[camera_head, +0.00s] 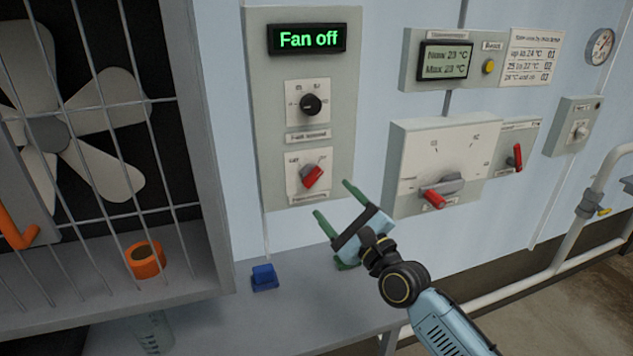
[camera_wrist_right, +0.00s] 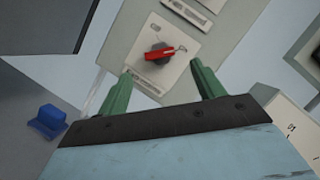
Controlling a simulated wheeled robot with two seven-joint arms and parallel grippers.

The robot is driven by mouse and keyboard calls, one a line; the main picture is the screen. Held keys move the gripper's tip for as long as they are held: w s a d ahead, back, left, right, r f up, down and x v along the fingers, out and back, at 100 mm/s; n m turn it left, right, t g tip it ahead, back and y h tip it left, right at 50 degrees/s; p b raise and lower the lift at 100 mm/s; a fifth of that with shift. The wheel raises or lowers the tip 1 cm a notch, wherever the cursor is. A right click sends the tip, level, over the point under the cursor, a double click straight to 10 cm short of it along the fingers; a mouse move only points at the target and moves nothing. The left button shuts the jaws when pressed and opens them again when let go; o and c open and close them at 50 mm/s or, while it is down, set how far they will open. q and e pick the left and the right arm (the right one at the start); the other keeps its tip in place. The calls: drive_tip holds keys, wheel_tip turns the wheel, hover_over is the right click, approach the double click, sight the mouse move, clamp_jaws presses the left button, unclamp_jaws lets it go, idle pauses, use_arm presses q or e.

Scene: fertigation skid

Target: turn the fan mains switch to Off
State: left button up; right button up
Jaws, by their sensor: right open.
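The fan mains switch (camera_head: 313,176) is a red rotary handle on a white plate, low on the grey fan panel (camera_head: 345,120). Its handle is tilted, with the upper end toward the right in the head view. In the right wrist view the red handle (camera_wrist_right: 160,54) shows beyond and between the fingertips. The display (camera_head: 307,39) above reads "Fan off". My right gripper (camera_head: 333,204) has green fingers, is open and empty, and is below and to the right of the switch, apart from it. My left gripper is not in view.
A black speed knob (camera_head: 311,104) sits above the switch. A larger box with a red-tipped handle (camera_head: 434,198) is to the right. A caged fan (camera_head: 52,130) is at left. An orange ring (camera_head: 145,260) and blue block (camera_head: 264,277) are on the shelf.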

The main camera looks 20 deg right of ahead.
sight(315, 180)
drive_tip(key=x, duration=0.7)
drive_tip(key=shift+w+a, duration=0.1)
drive_tip(key=shift+w, duration=0.2)
drive_tip(key=c, duration=1)
